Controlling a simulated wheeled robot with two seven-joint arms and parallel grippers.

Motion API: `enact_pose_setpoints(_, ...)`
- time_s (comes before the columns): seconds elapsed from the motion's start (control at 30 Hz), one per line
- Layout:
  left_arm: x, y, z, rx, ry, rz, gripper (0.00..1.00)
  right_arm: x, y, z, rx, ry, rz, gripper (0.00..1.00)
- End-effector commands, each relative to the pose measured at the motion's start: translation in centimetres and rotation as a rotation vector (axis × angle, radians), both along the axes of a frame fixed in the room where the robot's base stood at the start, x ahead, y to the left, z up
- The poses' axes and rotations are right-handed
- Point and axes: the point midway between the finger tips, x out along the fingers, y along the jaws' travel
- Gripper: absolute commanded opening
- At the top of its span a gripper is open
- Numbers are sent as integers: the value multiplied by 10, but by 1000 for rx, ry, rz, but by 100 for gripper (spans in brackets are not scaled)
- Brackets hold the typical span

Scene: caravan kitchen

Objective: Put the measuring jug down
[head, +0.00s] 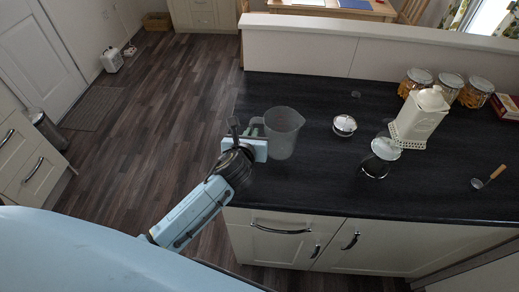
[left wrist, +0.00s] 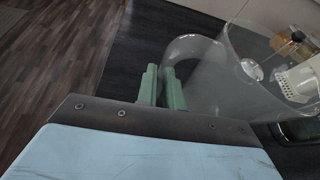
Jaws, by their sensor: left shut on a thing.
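The measuring jug (head: 283,133) is clear grey and upright, over the left part of the dark worktop (head: 300,186). Its handle is on its left side. My left gripper (head: 258,133) reaches in from the left and is shut on the handle. In the left wrist view the green fingers (left wrist: 161,90) close on the handle, and the jug's clear wall (left wrist: 230,75) fills the upper right. I cannot tell whether the jug's base touches the worktop. My right gripper is not in view.
A small silver-lidded pot (head: 344,125), a dark jar with a pale lid (head: 381,157) and a cream canister (head: 418,118) stand right of the jug. Several glass jars (head: 450,88) stand behind. A wooden-handled scoop (head: 489,176) lies at the right. The worktop in front is clear.

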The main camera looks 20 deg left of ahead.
Motion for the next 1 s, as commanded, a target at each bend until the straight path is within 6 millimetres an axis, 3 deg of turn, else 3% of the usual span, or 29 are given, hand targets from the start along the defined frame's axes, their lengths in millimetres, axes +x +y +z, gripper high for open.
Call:
enact_pose_setpoints(0.4,0,-1,-52,-2,-1,0,0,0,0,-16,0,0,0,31)
enact_pose_setpoints(0.83,1,0,-58,-1,-2,-1,0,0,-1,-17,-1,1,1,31)
enact_pose_setpoints(0.87,0,0,-59,0,-1,-1,10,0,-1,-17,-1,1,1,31)
enact_pose_setpoints(1.0,0,0,-58,0,-1,-1,28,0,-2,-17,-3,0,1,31)
